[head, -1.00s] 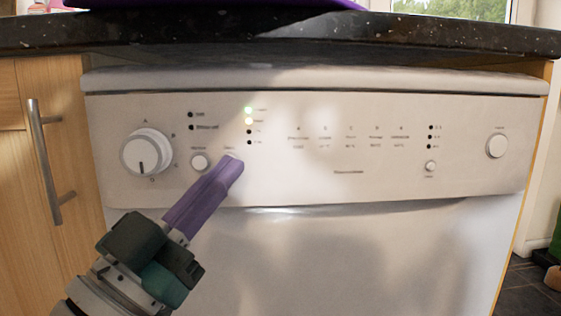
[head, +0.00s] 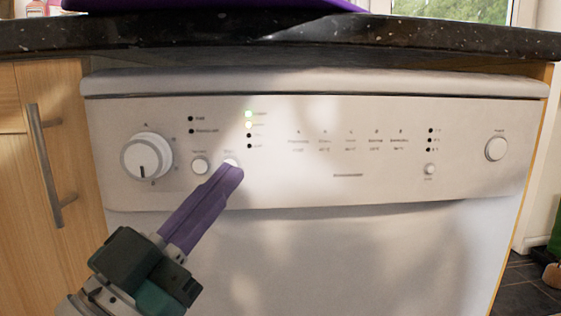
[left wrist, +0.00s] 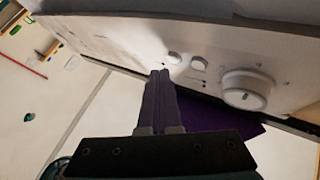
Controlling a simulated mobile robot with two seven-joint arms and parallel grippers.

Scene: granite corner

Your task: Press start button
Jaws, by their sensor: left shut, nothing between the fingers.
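The white dishwasher panel (head: 330,180) faces me under a dark counter. A round button (head: 231,161), probably the start button, sits right of another round button (head: 200,165) and a large dial (head: 147,157). Its lower part is hidden by my fingertips. My left gripper (head: 232,172) is shut and empty, its purple fingers pointing up at that button. In the left wrist view the fingertips (left wrist: 160,76) are just below a button (left wrist: 174,58), with a small gap or none; I cannot tell whether they touch. My right gripper is not in view.
The dark speckled counter (head: 440,38) overhangs the panel, with a purple object (head: 210,5) on it. A wooden cupboard door with a metal handle (head: 45,165) stands at the left. Another round button (head: 496,148) is at the panel's right end.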

